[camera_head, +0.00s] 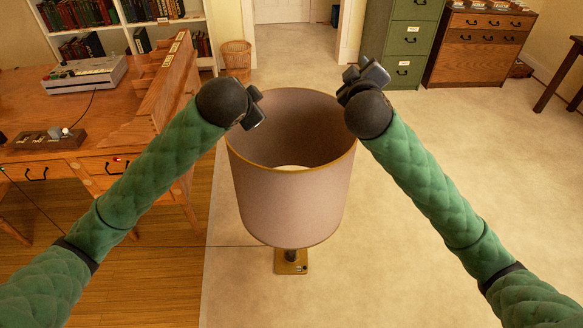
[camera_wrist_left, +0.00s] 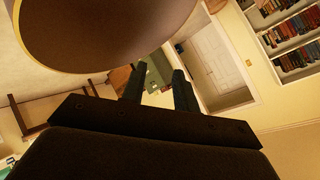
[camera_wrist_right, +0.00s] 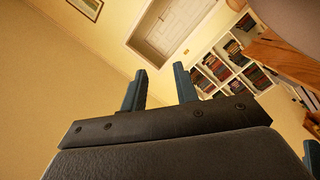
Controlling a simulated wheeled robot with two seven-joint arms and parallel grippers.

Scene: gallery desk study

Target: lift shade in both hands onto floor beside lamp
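The shade (camera_head: 290,200), a large mauve-grey drum with a gold upper rim, sits on the lamp (camera_head: 291,266), whose square brass base and short piece of stem show below it. The rest of the stem is hidden. My left gripper (camera_head: 256,108) is beside the shade's upper left rim, with its fingers apart and nothing between them. The shade (camera_wrist_left: 95,45) fills the upper left of the left wrist view. My right gripper (camera_head: 366,76) is by the upper right rim, also open and empty. Whether either gripper touches the shade is unclear.
A wooden desk (camera_head: 75,108) with a typewriter-like machine (camera_head: 85,76) stands at left. Behind are a wicker basket (camera_head: 237,58), a green cabinet (camera_head: 408,40) and a wooden drawer chest (camera_head: 478,48). A thin cord runs left from the lamp. Pale floor (camera_head: 480,150) is clear at right.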

